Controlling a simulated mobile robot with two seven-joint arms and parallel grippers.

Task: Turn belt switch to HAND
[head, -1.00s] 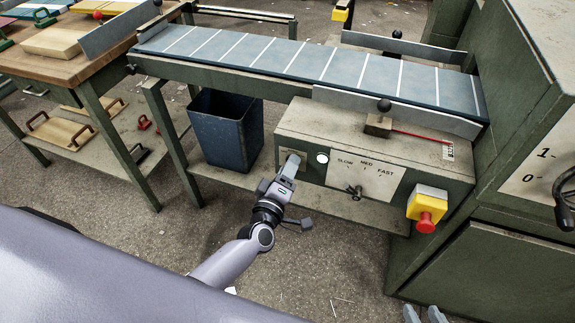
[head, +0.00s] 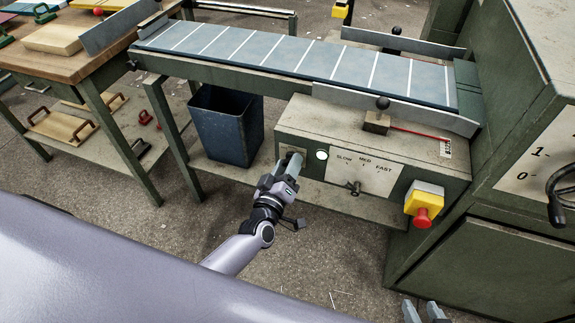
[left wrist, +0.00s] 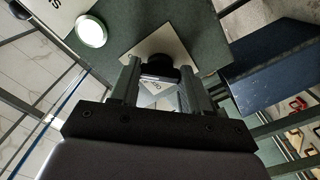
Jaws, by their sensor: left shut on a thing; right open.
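The belt switch is a black knob (left wrist: 158,68) on a pale square plate (left wrist: 150,45) in the left wrist view. Lettering on the plate shows between the fingers, but I cannot read it surely. In the head view the plate (head: 283,151) is at the left end of the control box front (head: 318,186), and the fingers largely hide the knob. My left gripper (head: 290,164) is shut on the knob, with one finger on each side, also in the left wrist view (left wrist: 160,80). My right gripper (head: 424,311) is open and empty at the bottom edge.
A lit white round lamp (head: 321,155) sits just right of the switch. Further right are the speed selector (head: 355,188) and a red stop button (head: 422,217). The striped belt (head: 320,66) runs behind the box. A blue bin (head: 227,130) stands left of it.

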